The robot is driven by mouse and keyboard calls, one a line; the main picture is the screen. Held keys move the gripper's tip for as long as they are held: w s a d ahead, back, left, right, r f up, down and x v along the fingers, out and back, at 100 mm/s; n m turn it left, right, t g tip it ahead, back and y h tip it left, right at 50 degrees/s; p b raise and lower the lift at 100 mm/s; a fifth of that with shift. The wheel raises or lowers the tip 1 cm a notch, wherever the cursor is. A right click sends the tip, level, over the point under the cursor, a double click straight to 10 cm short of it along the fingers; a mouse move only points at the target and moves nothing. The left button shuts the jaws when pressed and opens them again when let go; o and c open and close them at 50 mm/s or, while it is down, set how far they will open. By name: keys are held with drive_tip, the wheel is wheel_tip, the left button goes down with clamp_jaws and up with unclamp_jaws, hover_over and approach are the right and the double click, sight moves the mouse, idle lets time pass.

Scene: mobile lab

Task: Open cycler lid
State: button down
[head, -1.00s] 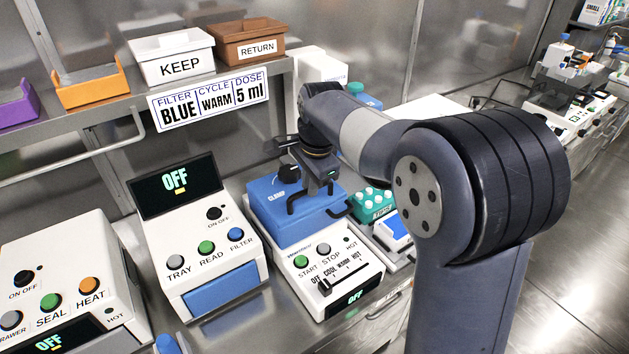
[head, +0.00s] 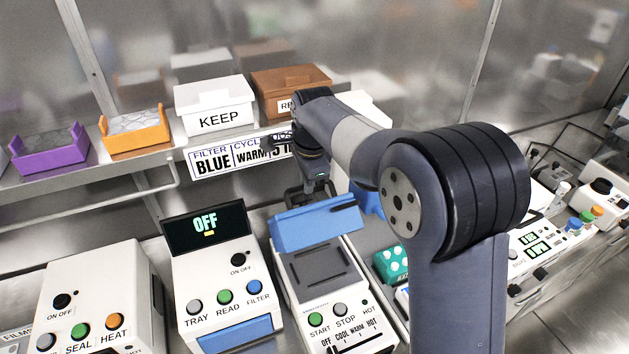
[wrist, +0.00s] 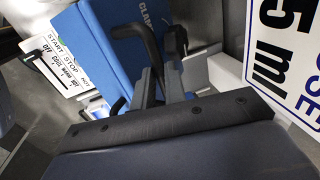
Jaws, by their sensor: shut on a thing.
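The cycler (head: 347,306) is a white machine with START and STOP buttons and a COOL/WARM/HOT slider. Its blue lid (head: 318,225) is raised and tilted back, leaving the grey top (head: 318,268) with dark slots uncovered. My gripper (head: 312,190) is behind the lid's upper edge in the head view, its fingertips partly hidden. In the wrist view, my gripper (wrist: 160,82) is shut on the black lid handle (wrist: 140,42). The blue lid (wrist: 108,40) with the CLAMP lettering also shows there, and a dark clamp knob (wrist: 175,42) is beside the handle.
A shelf behind holds the KEEP bin (head: 215,108), a brown bin (head: 290,85), an orange tray (head: 136,132) and a purple tray (head: 50,150). The sign (head: 235,155) hangs close behind my gripper. The reader (head: 215,285) stands left; a teal rack (head: 390,263) is at right.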

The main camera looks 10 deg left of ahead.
sight(303, 199)
drive_tip(key=shift+w+a+f+p, duration=0.2)
drive_tip(key=shift+w+a+p, duration=0.2)
drive_tip(key=shift+w, duration=0.2)
drive_tip(key=shift+w+a+f+p, duration=0.2)
drive_tip(key=shift+w+a+p, duration=0.2)
drive_tip(key=shift+w, duration=0.15)
drive_tip(key=c, duration=1.6)
unclamp_jaws()
drive_tip(key=shift+w+a, duration=0.1)
drive_tip(key=shift+w, duration=0.05)
drive_tip(key=shift+c, duration=0.2)
drive_tip(key=shift+o, duration=0.9)
drive_tip(key=shift+r, duration=0.2)
drive_tip(key=b+v, duration=0.1)
drive_tip(key=v, duration=0.9)
drive_tip(key=shift+r+b, duration=0.35)
drive_tip(key=shift+b, duration=0.05)
drive_tip(key=shift+c, duration=0.2)
